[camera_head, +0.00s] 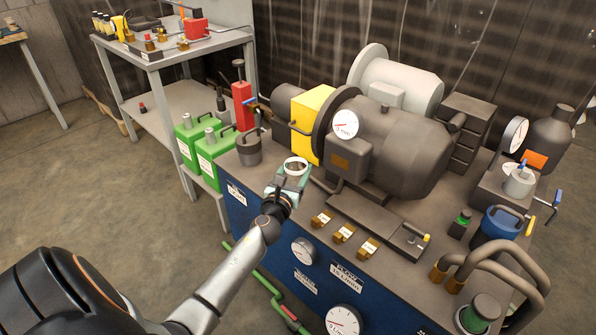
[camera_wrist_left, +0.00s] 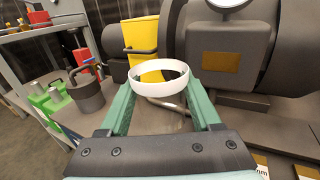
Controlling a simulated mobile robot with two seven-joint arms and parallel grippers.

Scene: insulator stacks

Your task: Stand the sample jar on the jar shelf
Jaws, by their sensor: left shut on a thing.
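My left gripper (camera_head: 287,182) is shut on a white, ring-shaped thing (camera_head: 296,166), which seems to be the sample jar seen from above. In the left wrist view the white ring (camera_wrist_left: 160,86) sits between the two green fingers (camera_wrist_left: 160,108). Its lower part is hard to make out. The gripper is over the left front part of the machine bench (camera_head: 395,270). I cannot tell for sure which surface is the jar shelf. My right gripper is not in view.
A grey pot (camera_head: 249,150) with a handle, a yellow block (camera_head: 309,122) and a large grey motor (camera_head: 400,150) stand close around the gripper. Green canisters (camera_head: 207,150) stand left of the bench. Open floor (camera_head: 80,180) lies at the left.

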